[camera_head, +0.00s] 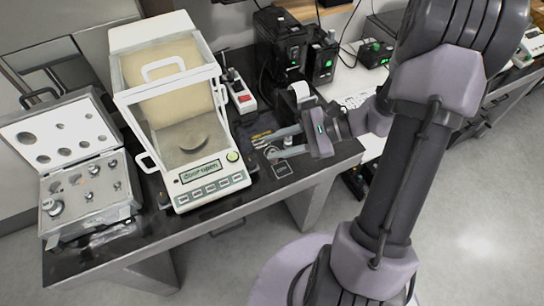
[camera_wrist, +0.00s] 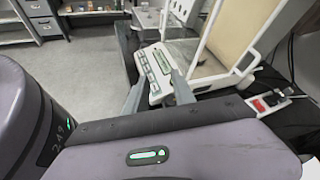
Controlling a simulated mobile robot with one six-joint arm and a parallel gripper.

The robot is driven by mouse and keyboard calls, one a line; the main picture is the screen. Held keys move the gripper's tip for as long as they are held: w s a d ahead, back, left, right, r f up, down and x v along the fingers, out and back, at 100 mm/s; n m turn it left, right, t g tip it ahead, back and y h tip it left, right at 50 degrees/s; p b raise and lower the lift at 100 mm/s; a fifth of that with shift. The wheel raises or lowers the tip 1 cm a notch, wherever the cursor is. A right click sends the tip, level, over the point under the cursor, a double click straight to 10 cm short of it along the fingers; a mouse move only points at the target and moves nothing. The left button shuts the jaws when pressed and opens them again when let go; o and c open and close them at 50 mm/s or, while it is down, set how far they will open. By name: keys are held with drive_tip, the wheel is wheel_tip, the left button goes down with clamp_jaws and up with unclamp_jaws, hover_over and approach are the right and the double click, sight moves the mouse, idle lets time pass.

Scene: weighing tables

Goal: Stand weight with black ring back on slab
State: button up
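My gripper (camera_head: 270,143) is above the dark table, just right of the balance. Its two fingers are apart, with nothing clearly held between them. Both fingers also show in the wrist view (camera_wrist: 156,94), spread in front of the balance. Several metal weights stand in the open case at the left, including a larger one (camera_head: 53,207) at its front left corner and a smaller one (camera_head: 93,169) near the back. The pale slab with holes (camera_head: 75,190) fills the case. The weights are too small to tell which has a black ring.
The balance (camera_head: 212,187) stands between the case and my gripper, its display reading "door open"; it also shows in the wrist view (camera_wrist: 158,75). A grey box with a red switch (camera_head: 242,96) and black devices (camera_head: 282,45) stand behind. The table's front edge (camera_head: 225,220) is clear.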

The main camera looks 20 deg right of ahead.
drive_tip(key=s+a+r+n+h, duration=0.4)
drive_tip(key=s+r+n+h, duration=0.1)
drive_tip(key=s+r+n, duration=0.1)
drive_tip(key=s+a+r+n+t+h, duration=0.1)
drive_tip(key=s+a+r+n+h, duration=0.4)
drive_tip(key=s+r+n, duration=0.1)
wheel_tip(320, 180, up, 3)
drive_tip(key=shift+s+f+n+h, duration=0.2)
drive_tip(key=shift+n+h, duration=0.1)
drive_tip(key=shift+n, duration=0.5)
